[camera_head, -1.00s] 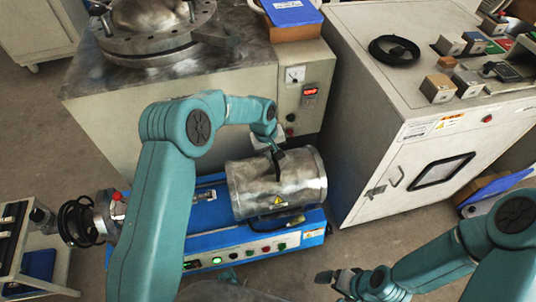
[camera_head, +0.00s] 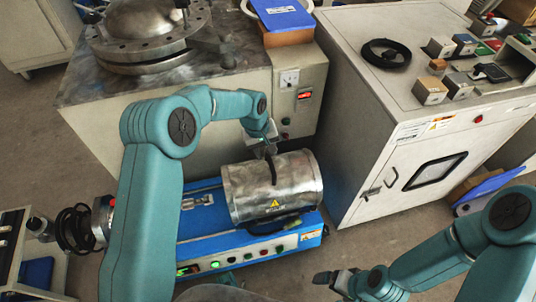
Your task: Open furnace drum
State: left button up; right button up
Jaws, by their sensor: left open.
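The furnace drum (camera_head: 250,190) is a silvery metal cylinder with a yellow warning triangle. It lies on a blue base (camera_head: 215,245) with a row of buttons, near the middle of the head view. My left gripper (camera_head: 271,165) is open at the drum's upper side, its dark fingers over the metal. I cannot tell whether they touch it. My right gripper (camera_head: 330,279) is low at the right of the middle, away from the drum; its finger opening is unclear.
A large cabinet with a round metal lid (camera_head: 150,30) stands behind the drum. A white cabinet (camera_head: 400,150) with a small window stands to the right, with blocks and a black coil (camera_head: 390,53) on top. Bare floor shows in front of the white cabinet.

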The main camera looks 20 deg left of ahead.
pick_arm(q)
notch_tip(320, 180, up, 12)
jog(key=s+a+p, duration=0.1)
jog(key=a+p, duration=0.1)
jog(key=shift+s+f, duration=0.15)
jog(key=s+d+f+m+h, duration=0.1)
jog(key=s+d+f+m, duration=0.15)
jog(key=s+f, duration=0.75)
jog(key=s+d+f+m+h, duration=0.1)
jog(key=s+d+f, duration=0.3)
jog(key=s+f, duration=0.6)
jog(key=s+p, duration=0.1)
jog(key=s, duration=0.9)
notch_tip(320, 180, up, 17)
jog(key=p, duration=1.8)
jog(key=shift+w+d+r+m+g, duration=0.15)
jog(key=shift+w+r+m+g, duration=0.05)
jog(key=shift+w+m+g, duration=0.25)
